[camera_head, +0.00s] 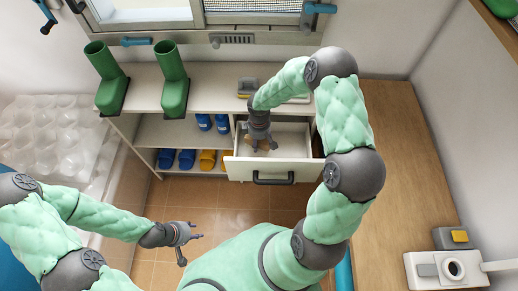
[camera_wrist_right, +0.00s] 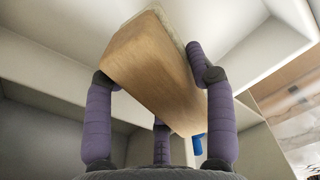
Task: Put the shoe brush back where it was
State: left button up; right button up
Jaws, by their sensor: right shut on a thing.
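The shoe brush (camera_wrist_right: 150,72) is a wooden block with a pale layer along its upper edge in the right wrist view. My right gripper (camera_wrist_right: 158,85) is shut on it, with purple fingers on both sides. In the head view this gripper (camera_head: 261,143) is over the open drawer (camera_head: 240,167), and mostly hides the brush. I cannot tell whether the brush touches the drawer floor. My left gripper (camera_head: 188,240) is open and empty above the tiled floor, to the left and well away from the drawer.
Green boots (camera_head: 173,85) stand on top of the white shelf unit. Blue shoes (camera_head: 184,159) and yellow shoes (camera_head: 207,159) sit on its lower shelf. A tray (camera_head: 245,88) lies behind my right forearm. A wooden counter (camera_head: 400,150) runs along the right.

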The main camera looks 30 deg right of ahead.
aim_at(259, 147)
jog(key=shift+f+b, duration=0.9)
jog(key=shift+f, duration=1.45)
jog(key=shift+f, duration=0.2)
jog(key=o, duration=1.1)
jog(key=shift+r, duration=0.25)
notch_tip(259, 147, up, 12)
jog(key=p, duration=0.4)
